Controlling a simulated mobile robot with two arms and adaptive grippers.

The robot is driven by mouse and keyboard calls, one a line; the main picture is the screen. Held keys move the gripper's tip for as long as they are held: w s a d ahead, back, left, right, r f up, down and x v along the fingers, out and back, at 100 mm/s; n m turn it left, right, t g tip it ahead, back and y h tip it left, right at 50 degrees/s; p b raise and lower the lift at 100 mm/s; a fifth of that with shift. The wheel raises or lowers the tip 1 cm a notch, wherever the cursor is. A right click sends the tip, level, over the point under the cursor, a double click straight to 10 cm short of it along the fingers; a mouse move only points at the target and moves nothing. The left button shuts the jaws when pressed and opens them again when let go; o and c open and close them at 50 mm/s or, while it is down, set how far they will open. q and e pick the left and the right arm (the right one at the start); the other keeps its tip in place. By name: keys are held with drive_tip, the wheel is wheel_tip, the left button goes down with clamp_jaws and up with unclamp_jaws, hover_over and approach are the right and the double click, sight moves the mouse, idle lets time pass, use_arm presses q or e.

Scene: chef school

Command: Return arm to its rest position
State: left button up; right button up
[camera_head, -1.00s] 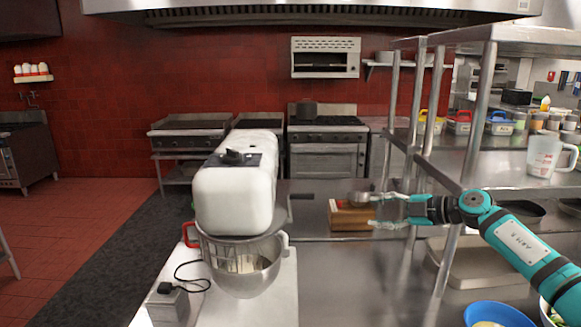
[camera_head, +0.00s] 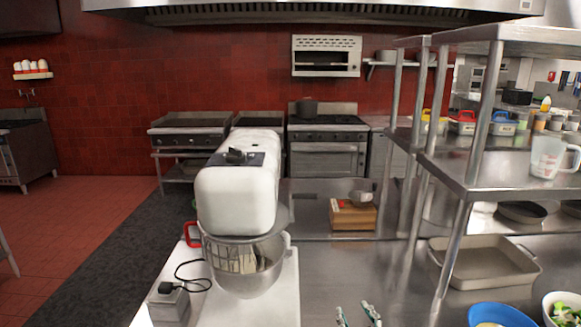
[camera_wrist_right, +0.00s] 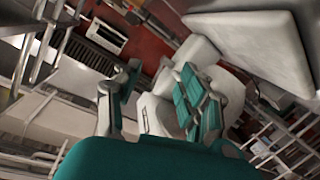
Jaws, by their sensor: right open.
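My right gripper (camera_head: 357,316) shows only as two fingertips at the bottom edge of the head view, low over the steel counter. They are spread apart with nothing between them. In the right wrist view my right gripper (camera_wrist_right: 160,72) is open and empty, its teal and grey fingers apart, with the white mixer behind them. The rest of my right arm is out of the head view. My left gripper is not in view.
A stand mixer (camera_head: 237,195) stands on a white board at the left. A steel shelf rack (camera_head: 500,165), grey tray (camera_head: 483,262) and blue bowl (camera_head: 500,313) are right. The counter's middle is clear.

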drive_tip(key=s+d+f+m+g+h, duration=0.15)
drive_tip(key=s+f+g, duration=0.25)
drive_tip(key=s, duration=0.7)
drive_tip(key=s+d+f+m+g, duration=0.1)
drive_tip(key=s+d+f+g, duration=0.3)
drive_tip(key=s, duration=0.8)
drive_tip(key=s+d+f+m+g, duration=0.1)
drive_tip(key=s+f+g, duration=0.35)
drive_tip(key=s, duration=0.65)
wheel_tip(320, 180, down, 29)
drive_tip(key=g+b, duration=0.1)
drive_tip(key=b, duration=0.3)
use_arm(q)
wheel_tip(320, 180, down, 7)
drive_tip(key=b, duration=0.3)
use_arm(e)
drive_tip(key=s+d+f+g, duration=0.1)
drive_tip(key=s+d+f, duration=0.1)
drive_tip(key=s+f, duration=1.5)
wheel_tip(320, 180, down, 4)
drive_tip(key=shift+s+d+f, duration=0.15)
drive_tip(key=shift+s+d, duration=0.05)
drive_tip(key=shift+d, duration=0.05)
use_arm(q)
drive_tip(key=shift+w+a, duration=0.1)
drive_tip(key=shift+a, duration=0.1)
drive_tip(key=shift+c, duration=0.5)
use_arm(e)
drive_tip(key=shift+h, duration=0.25)
